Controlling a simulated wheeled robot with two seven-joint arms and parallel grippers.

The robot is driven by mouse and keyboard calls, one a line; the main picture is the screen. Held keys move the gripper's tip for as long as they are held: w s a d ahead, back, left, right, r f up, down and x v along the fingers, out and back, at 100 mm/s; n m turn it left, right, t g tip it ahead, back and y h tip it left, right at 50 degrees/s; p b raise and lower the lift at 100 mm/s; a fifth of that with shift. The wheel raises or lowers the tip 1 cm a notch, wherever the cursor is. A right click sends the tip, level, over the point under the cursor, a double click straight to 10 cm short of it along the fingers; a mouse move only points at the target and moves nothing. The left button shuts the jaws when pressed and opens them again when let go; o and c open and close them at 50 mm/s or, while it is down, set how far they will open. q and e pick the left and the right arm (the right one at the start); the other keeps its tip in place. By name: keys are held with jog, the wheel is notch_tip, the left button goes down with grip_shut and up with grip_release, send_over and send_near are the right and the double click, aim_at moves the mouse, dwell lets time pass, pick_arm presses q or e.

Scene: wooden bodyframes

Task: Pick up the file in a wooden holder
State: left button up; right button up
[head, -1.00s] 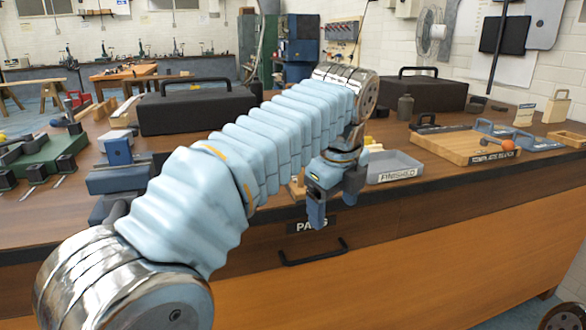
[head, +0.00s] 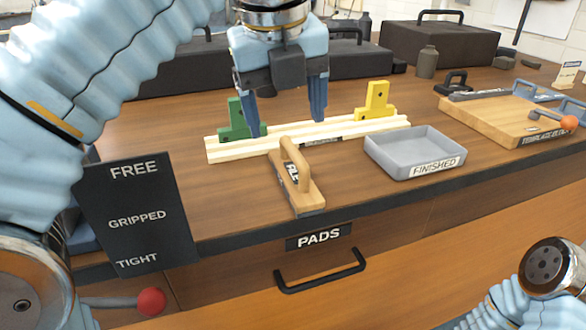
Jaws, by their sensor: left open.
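The file in its wooden holder (head: 309,195) lies on the workbench near the front edge, with an arched wooden handle and a partly readable dark label. My left gripper (head: 287,118) points down with its fingers apart and nothing between them. It is behind and above the holder in the head view, apart from it. The far end of the holder is partly hidden by its own handle. My right gripper is out of the picture.
Pale wooden strips (head: 220,150) lie behind the holder, with a green block (head: 234,122) and a yellow block (head: 377,100). A grey tray marked FINISHED (head: 405,145) stands to the right. A black panel marked FREE, GRIPPED, TIGHT (head: 135,215) stands at left.

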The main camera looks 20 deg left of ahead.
aim_at(289, 151)
pick_arm(q)
jog(key=x, duration=0.4)
jog(key=shift+w+f+b, duration=0.15)
jog(key=shift+f+b, duration=0.25)
jog(key=b+x, duration=0.1)
jog(key=x, duration=0.4)
jog(key=c, duration=1.3)
